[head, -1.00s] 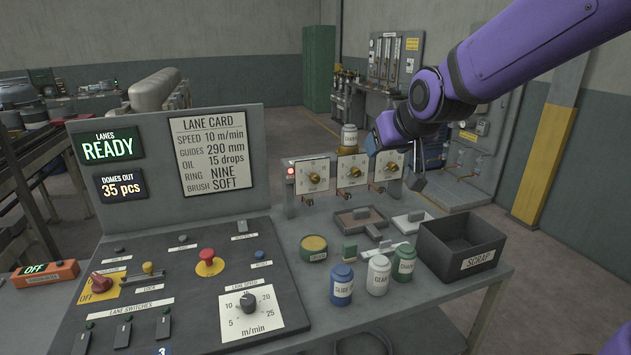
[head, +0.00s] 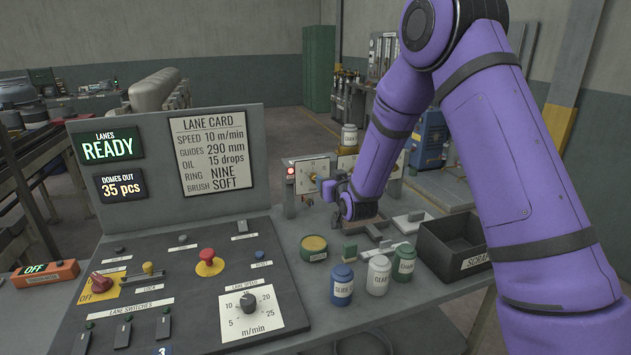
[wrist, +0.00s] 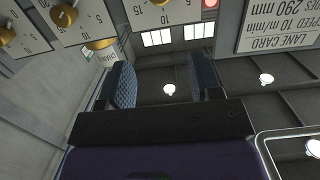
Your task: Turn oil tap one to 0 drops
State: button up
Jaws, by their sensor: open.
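Three white dial plates with yellow knobs stand in a row at the back of the bench. The leftmost plate, by the red lamp, has its knob (head: 313,178) partly showing in the head view; my gripper is just right of it. My arm hides most of the other dials there. In the wrist view, which is upside down, that plate's knob (wrist: 160,3) is cut by the top edge, and I cannot read its setting. My gripper (wrist: 164,85) is open, its blue pads apart with nothing between them. The middle knob (wrist: 63,15) is also visible there.
A lane card (head: 210,155) stands left of the dials, and a red lamp (head: 290,171) is beside the leftmost plate. A white jar (head: 349,136) stands above the dials. Trays, a round tin (head: 314,246), several jars and a scrap bin (head: 428,245) lie in front.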

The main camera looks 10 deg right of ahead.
notch_tip(320, 180, down, 5)
jog(key=w+t, duration=0.1)
jog(key=w, duration=0.3)
jog(key=w+a, duration=0.1)
jog(key=w, duration=0.6)
jog(key=shift+w+a, duration=0.25)
jog(key=shift+w, duration=0.15)
jog(key=c, duration=0.9)
